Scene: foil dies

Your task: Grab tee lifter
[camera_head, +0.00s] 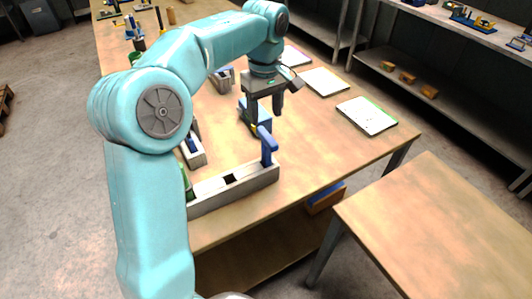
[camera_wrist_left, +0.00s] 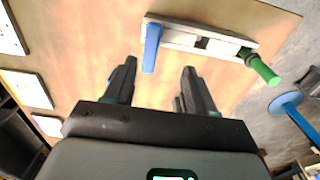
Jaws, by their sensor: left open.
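A blue upright tool with a bent, T-like top (camera_head: 267,145), which looks like the tee lifter, stands in the right end of a long grey rack (camera_head: 235,187). In the left wrist view the blue tool (camera_wrist_left: 152,48) stands at the left end of the rack (camera_wrist_left: 178,38), ahead of the fingers. A green handle (camera_wrist_left: 262,70) stands at the other end; my arm partly hides it in the head view (camera_head: 187,183). My left gripper (camera_head: 265,105) points down, open and empty, beyond the blue tool and apart from it. It also shows in the wrist view (camera_wrist_left: 158,85).
Papers (camera_head: 367,116) lie at the right edge. The tabletop (camera_head: 315,150) right of the rack is clear.

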